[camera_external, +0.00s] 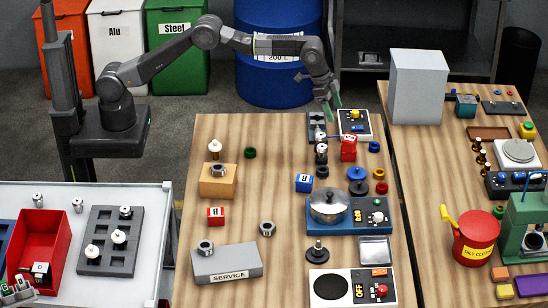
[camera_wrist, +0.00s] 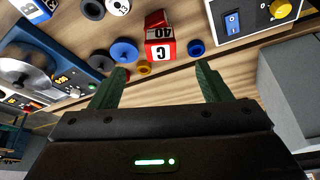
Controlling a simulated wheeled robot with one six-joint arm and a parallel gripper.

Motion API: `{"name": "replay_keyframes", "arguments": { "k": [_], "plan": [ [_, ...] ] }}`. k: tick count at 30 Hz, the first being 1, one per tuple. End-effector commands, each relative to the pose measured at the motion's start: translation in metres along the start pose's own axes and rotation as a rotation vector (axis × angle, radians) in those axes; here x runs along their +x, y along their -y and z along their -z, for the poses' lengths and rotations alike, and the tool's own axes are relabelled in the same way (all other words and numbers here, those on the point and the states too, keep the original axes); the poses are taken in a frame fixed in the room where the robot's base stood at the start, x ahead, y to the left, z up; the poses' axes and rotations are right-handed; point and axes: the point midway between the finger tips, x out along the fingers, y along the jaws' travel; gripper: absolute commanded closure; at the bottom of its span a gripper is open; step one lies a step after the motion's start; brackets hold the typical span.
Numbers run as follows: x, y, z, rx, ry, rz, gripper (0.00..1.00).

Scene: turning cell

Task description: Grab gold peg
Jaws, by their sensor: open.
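A small yellow-gold ring-like piece (camera_external: 378,173) lies on the middle table. It also shows in the wrist view (camera_wrist: 144,67), between my fingers in the picture but beyond them. My gripper (camera_external: 333,108) is above the back of the middle table, left of the pegs. Its green fingers are apart with nothing between them in the wrist view (camera_wrist: 160,67).
A red-and-white box (camera_external: 349,148) and a switch panel with a yellow knob (camera_external: 355,122) are near my gripper. A blue ring (camera_external: 374,146) lies beside them. A large grey block (camera_external: 418,85) stands at the back of the right-hand table. A pot (camera_external: 328,203) sits further forward.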

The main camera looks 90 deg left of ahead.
Motion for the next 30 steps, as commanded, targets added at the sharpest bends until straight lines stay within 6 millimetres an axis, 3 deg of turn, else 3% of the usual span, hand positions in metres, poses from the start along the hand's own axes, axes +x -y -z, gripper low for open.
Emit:
{"name": "replay_keyframes", "arguments": {
  "k": [23,30],
  "plan": [
    [-0.001,-0.001,0.000,-0.001,0.000,0.000,0.34],
    [-0.029,-0.032,-0.018,-0.032,0.005,0.014,0.34]
  ]
}}
